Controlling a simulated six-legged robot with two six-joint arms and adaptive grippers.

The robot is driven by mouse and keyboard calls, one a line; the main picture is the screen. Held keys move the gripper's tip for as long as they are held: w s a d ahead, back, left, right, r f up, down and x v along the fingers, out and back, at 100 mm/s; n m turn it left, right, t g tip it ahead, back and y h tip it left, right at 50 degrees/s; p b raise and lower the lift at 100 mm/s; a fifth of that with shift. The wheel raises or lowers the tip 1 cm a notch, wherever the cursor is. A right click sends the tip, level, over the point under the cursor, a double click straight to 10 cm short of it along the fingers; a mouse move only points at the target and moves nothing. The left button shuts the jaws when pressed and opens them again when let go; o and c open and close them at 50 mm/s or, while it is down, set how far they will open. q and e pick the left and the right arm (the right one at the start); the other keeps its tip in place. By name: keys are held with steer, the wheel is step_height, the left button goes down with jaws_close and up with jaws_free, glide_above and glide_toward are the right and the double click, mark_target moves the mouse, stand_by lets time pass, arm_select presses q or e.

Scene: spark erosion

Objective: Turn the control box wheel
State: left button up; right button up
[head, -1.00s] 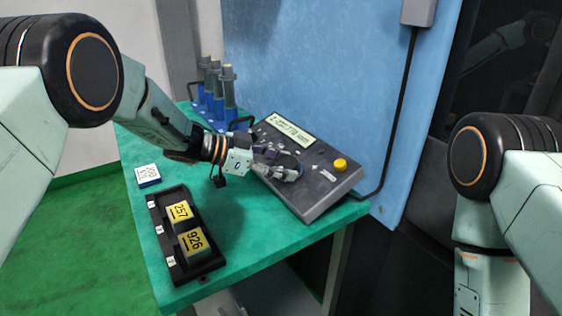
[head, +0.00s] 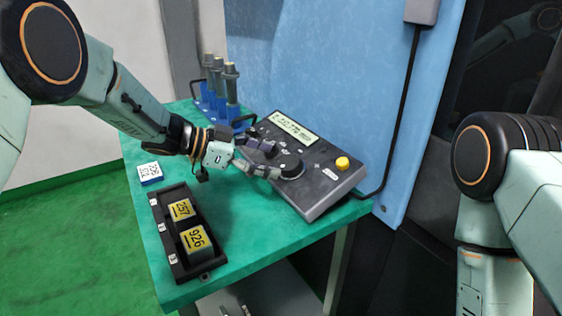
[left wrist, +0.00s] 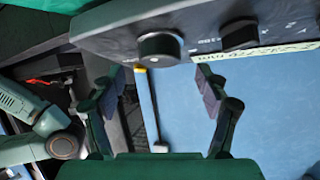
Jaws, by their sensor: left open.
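The grey control box (head: 318,190) lies sloped on the green table, with a lit display, a yellow button and a round black wheel (head: 292,166). My left gripper (head: 270,160) is open and empty at the left side of the wheel. Its lower finger overlaps the wheel's left edge in the head view; I cannot tell whether it touches. In the left wrist view the wheel (left wrist: 160,48) shows above and between the two spread fingers (left wrist: 160,95), with a gap to both. My right gripper is out of view; only the right arm shows.
A black tray (head: 172,246) with two yellow-labelled blocks and a small white-topped tag (head: 150,172) lie on the table (head: 250,240) at left. Blue holders with grey-topped cylinders (head: 231,95) stand behind. A blue panel (head: 320,70) rises behind the box. A black cable (head: 404,120) hangs at right.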

arm_select(q)
steer(key=v, duration=0.7)
steer(key=shift+a, duration=0.25)
steer(key=shift+s+r, duration=0.1)
steer(key=shift+r, duration=0.05)
